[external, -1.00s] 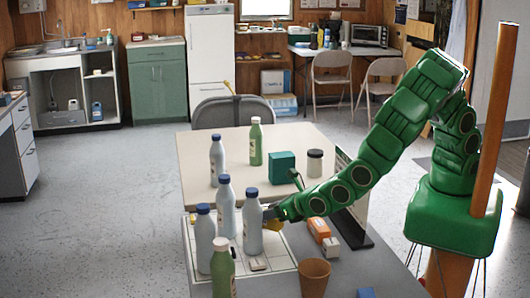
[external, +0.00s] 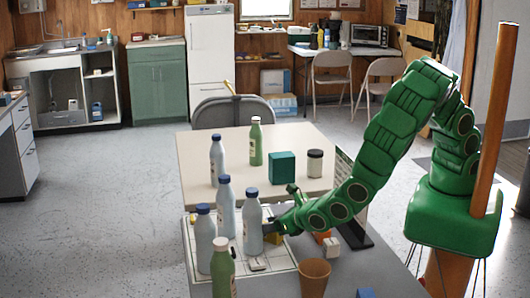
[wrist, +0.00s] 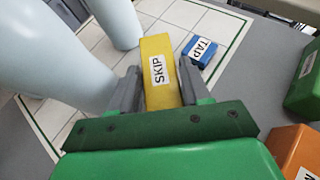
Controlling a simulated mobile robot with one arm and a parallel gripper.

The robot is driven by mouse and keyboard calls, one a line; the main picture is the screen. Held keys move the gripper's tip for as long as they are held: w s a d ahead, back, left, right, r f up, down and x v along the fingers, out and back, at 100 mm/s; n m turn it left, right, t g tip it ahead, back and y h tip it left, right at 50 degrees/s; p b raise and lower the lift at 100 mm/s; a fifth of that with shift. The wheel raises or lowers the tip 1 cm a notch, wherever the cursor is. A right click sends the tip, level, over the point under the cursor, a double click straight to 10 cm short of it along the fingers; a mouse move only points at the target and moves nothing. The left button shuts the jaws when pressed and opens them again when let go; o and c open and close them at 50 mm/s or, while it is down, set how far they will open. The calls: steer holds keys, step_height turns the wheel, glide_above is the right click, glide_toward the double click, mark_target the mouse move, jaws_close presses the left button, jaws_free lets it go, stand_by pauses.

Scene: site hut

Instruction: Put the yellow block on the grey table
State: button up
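The yellow block (wrist: 160,72), labelled SKIP, lies between the two fingers of my gripper (wrist: 159,82) in the wrist view. The fingers stand on either side of it, with what looks like a slim gap at the tips; contact is not clear. In the external view a small part of the yellow block (external: 275,239) shows beside a pale bottle, under my gripper (external: 283,229), low over the edge of the tiled board (external: 268,281). The grey table (external: 392,286) carries this board.
Several pale bottles (external: 252,222) stand close left of my gripper. A blue TAP block (wrist: 200,52), an orange block (wrist: 291,148) and a green block (wrist: 304,90) are near. A brown cup (external: 314,278) stands in front. A cream table (external: 300,140) is behind.

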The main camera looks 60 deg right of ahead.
steer(key=o, duration=0.4)
steer(key=shift+s+r, duration=0.1)
steer(key=shift+r, duration=0.1)
steer(key=v, duration=1.1)
steer(key=shift+a+r, duration=0.1)
steer(key=shift+s+r, duration=0.1)
steer(key=shift+s, duration=0.2)
steer(key=shift+c, duration=1.4)
